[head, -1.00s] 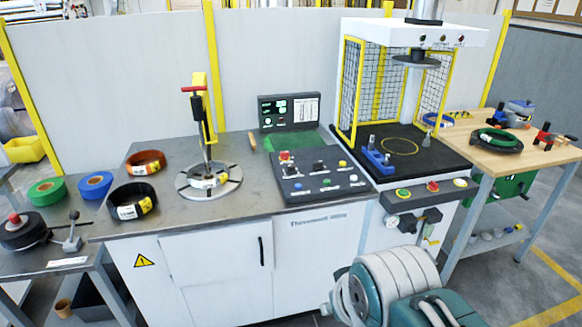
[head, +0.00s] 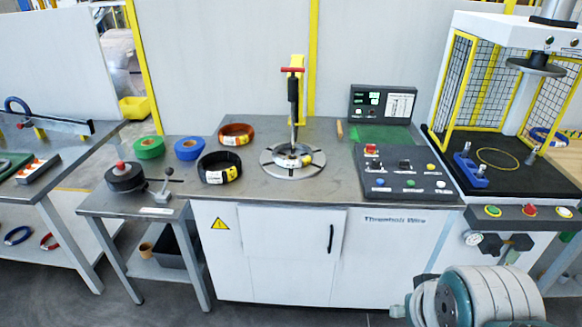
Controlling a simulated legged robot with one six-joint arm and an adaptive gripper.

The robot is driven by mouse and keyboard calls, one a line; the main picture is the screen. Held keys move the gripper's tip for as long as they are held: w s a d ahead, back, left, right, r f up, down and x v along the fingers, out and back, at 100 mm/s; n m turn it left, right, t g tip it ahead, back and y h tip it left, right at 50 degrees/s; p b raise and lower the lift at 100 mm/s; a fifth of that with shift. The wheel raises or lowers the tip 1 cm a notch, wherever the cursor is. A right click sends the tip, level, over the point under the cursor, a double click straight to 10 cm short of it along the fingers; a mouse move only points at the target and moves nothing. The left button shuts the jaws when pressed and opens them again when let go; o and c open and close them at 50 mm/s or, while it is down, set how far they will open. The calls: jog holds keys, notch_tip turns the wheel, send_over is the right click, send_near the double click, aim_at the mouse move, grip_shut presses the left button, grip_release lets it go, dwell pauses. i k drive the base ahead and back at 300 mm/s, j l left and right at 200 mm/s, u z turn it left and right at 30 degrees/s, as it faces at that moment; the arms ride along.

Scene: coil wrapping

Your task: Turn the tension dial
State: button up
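No readable label marks the tension dial. The sloped control panel (head: 404,176) right of the winding plate carries a red button (head: 371,149), dark knobs such as one near its middle (head: 404,164), and small coloured buttons. On the low left table, a dark round spool unit (head: 125,177) has a red knob (head: 120,164) on top, with a small lever device (head: 162,189) beside it. My arm shows at the bottom right, in front of the bench and below the panel. My gripper cannot be made out, and nothing is seen touching the panel or the spool unit.
The round winding plate (head: 270,170) holds a coil under an upright yellow post (head: 298,88). Black (head: 211,175), orange, green and blue coils lie to its left. A caged press (head: 470,85) stands right. Another table (head: 85,212) stands far left. Floor in front is clear.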

aim_at(375, 164)
jog(key=i+j, duration=0.15)
jog(key=i, duration=0.25)
jog(key=i+j, duration=0.15)
jog(key=i, duration=0.25)
jog(key=i+j, duration=0.2)
jog(key=i, duration=0.25)
jog(key=l+z, duration=0.05)
